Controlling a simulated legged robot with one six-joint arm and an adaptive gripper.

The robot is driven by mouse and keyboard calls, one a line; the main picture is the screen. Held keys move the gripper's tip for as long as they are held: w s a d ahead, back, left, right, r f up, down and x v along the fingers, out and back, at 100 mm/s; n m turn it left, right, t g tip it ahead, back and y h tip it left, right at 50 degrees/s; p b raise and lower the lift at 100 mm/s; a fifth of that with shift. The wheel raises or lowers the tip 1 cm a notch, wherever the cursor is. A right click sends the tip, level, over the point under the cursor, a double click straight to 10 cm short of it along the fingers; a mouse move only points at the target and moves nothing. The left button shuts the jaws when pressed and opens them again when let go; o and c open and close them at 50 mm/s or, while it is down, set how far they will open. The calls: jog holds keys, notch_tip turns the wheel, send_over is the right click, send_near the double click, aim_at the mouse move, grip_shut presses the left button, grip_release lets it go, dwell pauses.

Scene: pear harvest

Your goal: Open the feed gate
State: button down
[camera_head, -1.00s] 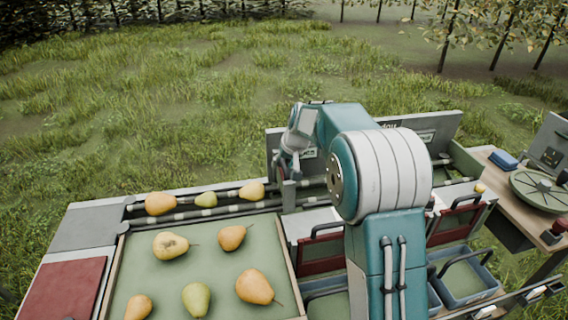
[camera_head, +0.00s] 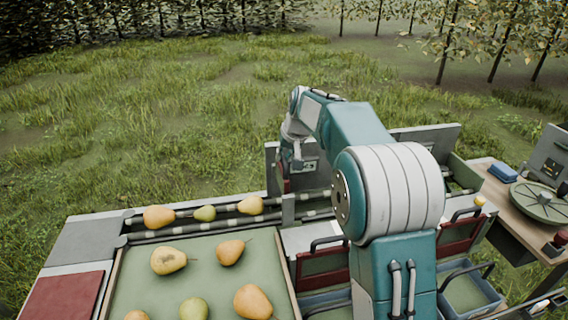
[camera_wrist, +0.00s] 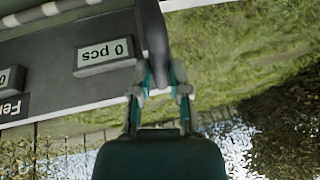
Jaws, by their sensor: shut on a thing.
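My gripper (camera_wrist: 158,92) is shut on a dark grey bar (camera_wrist: 154,35), seen between its fingers in the wrist view. The bar seems to be the handle of the feed gate. In the head view my gripper (camera_head: 290,160) is above a grey upright (camera_head: 288,210) at the roller lane. A narrow dark reddish piece (camera_head: 284,186) shows just under the gripper; I cannot tell for sure whether it is the gate's plate. Several pears, among them one yellow pear (camera_head: 250,205), lie on the rollers left of the upright.
A green-lined tray (camera_head: 215,250) with several pears is in front of the lane. A grey back panel (camera_head: 430,134) stands behind my arm. Blue bins (camera_head: 465,290) are at lower right, and a round dish (camera_head: 540,198) is at far right. A counter (camera_wrist: 105,54) reads "0 pcs".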

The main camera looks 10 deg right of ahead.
jog(key=c, duration=0.6)
grip_release()
jog(key=v, duration=1.1)
jog(key=shift+r, duration=0.4)
